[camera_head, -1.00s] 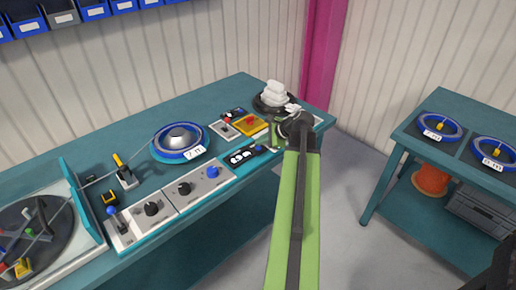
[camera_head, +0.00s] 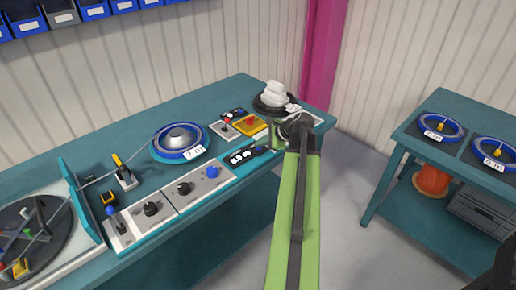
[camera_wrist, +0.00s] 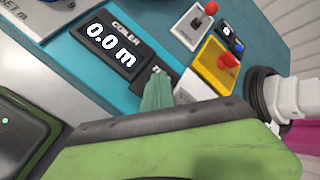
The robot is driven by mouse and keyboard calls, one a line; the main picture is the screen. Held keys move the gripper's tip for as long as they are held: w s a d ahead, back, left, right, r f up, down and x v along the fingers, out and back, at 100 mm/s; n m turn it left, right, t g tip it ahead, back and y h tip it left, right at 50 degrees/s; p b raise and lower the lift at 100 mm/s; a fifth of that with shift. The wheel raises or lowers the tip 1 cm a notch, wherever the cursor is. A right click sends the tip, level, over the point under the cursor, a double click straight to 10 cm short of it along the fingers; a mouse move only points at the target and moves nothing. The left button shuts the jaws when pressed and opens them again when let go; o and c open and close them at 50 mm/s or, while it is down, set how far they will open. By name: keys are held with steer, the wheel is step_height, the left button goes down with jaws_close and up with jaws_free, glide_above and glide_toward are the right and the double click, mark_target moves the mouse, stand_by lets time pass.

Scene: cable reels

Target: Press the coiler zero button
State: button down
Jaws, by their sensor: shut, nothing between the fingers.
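The coiler display (camera_wrist: 110,45) is a black box on the teal bench edge, reading 0.0 m in the wrist view. In the head view the display (camera_head: 242,157) sits left of my arm's end. My gripper (camera_wrist: 158,88) is shut and empty, its green fingertips at the display box's lower right end, beside a partly covered label. The zero button itself cannot be made out; the fingers hide that spot. I cannot tell whether the fingertips touch it.
A yellow box with a red switch (camera_wrist: 227,61) and a red-knobbed lever (camera_wrist: 210,8) stand right of the fingers. A blue reel (camera_head: 180,140) and a control panel (camera_head: 170,199) lie left on the bench. A side table (camera_head: 410,128) with reels stands right.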

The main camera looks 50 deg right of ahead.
mark_target(261, 148)
steer(key=shift+r, duration=0.1)
steer(key=shift+r+p, duration=0.75)
steer(key=shift+p, duration=0.1)
step_height(261, 148, up, 5)
steer(key=p, duration=0.5)
steer(key=shift+r, duration=0.1)
steer(key=shift+f, duration=0.2)
